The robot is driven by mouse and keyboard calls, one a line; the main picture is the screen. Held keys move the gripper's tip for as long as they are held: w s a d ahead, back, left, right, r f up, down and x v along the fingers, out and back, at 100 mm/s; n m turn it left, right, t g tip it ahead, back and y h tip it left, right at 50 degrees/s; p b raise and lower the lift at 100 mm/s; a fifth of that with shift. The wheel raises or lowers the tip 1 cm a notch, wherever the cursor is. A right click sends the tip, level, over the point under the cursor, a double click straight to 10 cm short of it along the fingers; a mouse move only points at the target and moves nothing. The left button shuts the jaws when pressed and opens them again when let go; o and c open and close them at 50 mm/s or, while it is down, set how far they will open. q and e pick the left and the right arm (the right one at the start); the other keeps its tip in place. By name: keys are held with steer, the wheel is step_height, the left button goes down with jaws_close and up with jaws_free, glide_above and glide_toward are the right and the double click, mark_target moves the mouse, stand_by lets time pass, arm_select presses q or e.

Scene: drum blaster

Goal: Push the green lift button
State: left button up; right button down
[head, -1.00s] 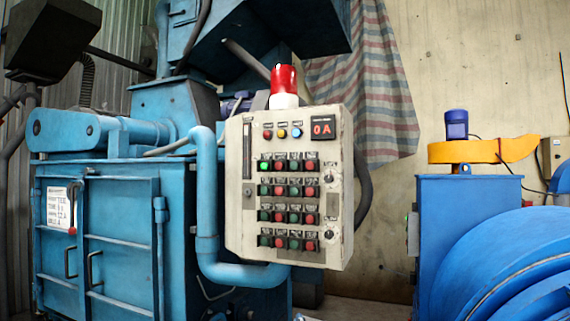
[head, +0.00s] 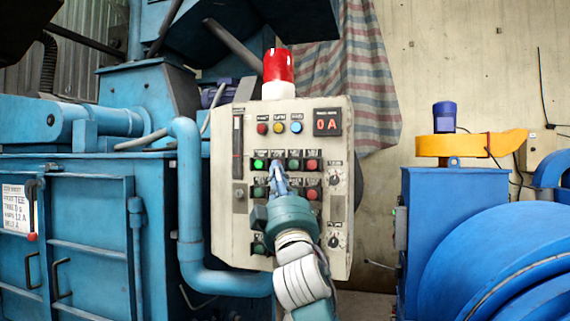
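The control panel (head: 222,222) is a cream box with rows of green and red buttons. At the left end of the top row, a green button (head: 260,164) glows brighter than the others. The button labels are too small to read. My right gripper (head: 277,166) is in front of the panel, with its fingertips over the top row, just right of the bright green button. Its fingers look close together, and I cannot tell whether they touch the panel. The gripper and my arm hide several lower buttons. My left gripper is not in view.
A red beacon (head: 278,66) stands on top of the panel, and a red display (head: 327,122) reads 0A. A light blue pipe (head: 189,200) bends along the panel's left side and under it. A blue machine (head: 450,230) stands at the right.

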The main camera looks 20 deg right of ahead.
mark_target(290, 168)
steer(key=shift+s+d+r, duration=0.1)
steer(key=shift+s+r, duration=0.15)
steer(key=shift+r, duration=0.05)
steer(key=shift+w+d, duration=0.8)
steer(key=shift+w, duration=0.45)
steer(key=shift+w+d, duration=0.85)
steer(key=shift+w, duration=0.35)
steer(key=shift+w+d, duration=0.8)
steer(key=shift+w, duration=0.45)
steer(key=shift+w+d, duration=0.1)
steer(key=shift+w+d, duration=0.15)
steer(key=shift+w, duration=0.05)
